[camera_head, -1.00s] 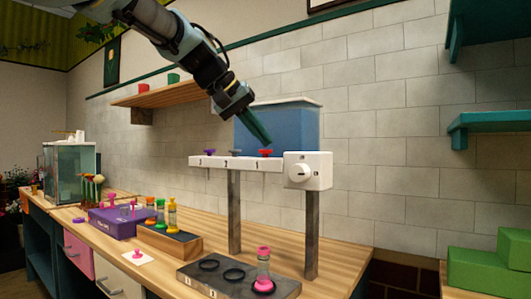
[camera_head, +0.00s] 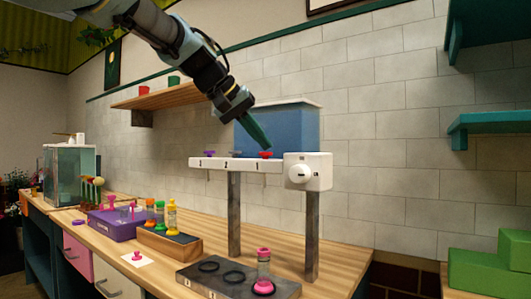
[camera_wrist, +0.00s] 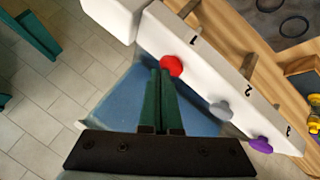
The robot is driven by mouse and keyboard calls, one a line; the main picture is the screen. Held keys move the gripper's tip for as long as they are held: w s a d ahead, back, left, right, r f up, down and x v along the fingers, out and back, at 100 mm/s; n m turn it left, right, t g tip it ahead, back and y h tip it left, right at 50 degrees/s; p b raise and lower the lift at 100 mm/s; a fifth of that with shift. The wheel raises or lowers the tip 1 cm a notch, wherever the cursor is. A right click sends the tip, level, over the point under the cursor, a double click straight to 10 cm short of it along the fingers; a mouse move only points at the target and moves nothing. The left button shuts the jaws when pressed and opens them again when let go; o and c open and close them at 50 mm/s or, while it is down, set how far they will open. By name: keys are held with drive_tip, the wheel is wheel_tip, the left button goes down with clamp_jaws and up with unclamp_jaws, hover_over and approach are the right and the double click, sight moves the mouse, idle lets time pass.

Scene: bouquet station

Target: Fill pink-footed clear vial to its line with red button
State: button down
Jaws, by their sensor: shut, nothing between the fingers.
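The clear vial (camera_head: 264,269) with a pink foot and pink top stands upright at the right end of the dark tray (camera_head: 205,281), below the nozzle bar. Its line and liquid level are too small to make out. The red button (camera_head: 265,155) is on the white bar (camera_head: 228,163), above the number 1. My gripper (camera_head: 268,149) is shut and empty, with its green fingertips at the red button. In the wrist view, the fingertips (camera_wrist: 160,72) reach the edge of the red button (camera_wrist: 171,66); I cannot tell whether it is pressed.
Grey (camera_wrist: 221,110) and purple (camera_wrist: 262,145) buttons sit along the bar. A white dial box (camera_head: 307,172) is at its right end, with a blue tank (camera_head: 290,130) behind. A wooden vial rack (camera_head: 168,243) and purple box (camera_head: 115,224) stand left on the counter.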

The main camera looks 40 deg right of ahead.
drive_tip(key=shift+f, duration=0.25)
idle(0.4)
drive_tip(key=shift+r+p, duration=0.7)
drive_tip(key=shift+r, duration=0.3)
drive_tip(key=shift+r+p, duration=2.15)
drive_tip(key=shift+r, duration=0.35)
